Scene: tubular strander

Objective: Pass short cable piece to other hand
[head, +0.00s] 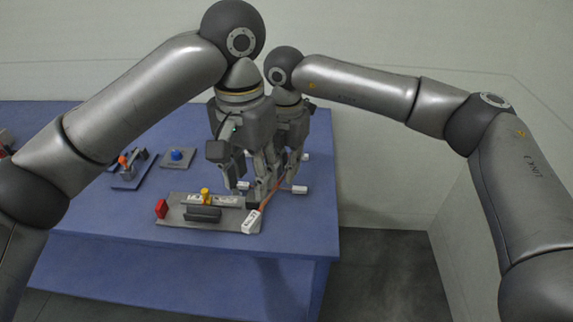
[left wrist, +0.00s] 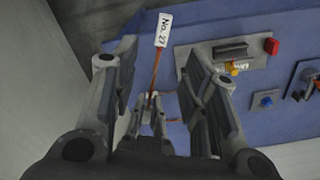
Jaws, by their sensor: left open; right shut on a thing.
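The short cable piece (head: 269,200) is a thin orange-red strand with a white tag (head: 252,221) at its near end. In the left wrist view the cable (left wrist: 155,72) runs up to the tag (left wrist: 164,30), which reads "No. 27". My right gripper (head: 288,180) is shut on the cable; it also shows in the left wrist view (left wrist: 154,112), low between my left fingers. My left gripper (head: 247,190) is open, its fingers on either side of the cable with gaps. The exact grip point is partly hidden in the head view.
A grey fixture plate (head: 170,219) with a red block (head: 161,208), a yellow knob (head: 205,195) and a dark block (head: 203,214) lies beneath on the blue table (head: 95,215). A blue knob (head: 176,154) stands farther back. A white tag (head: 300,190) lies near the table's right edge.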

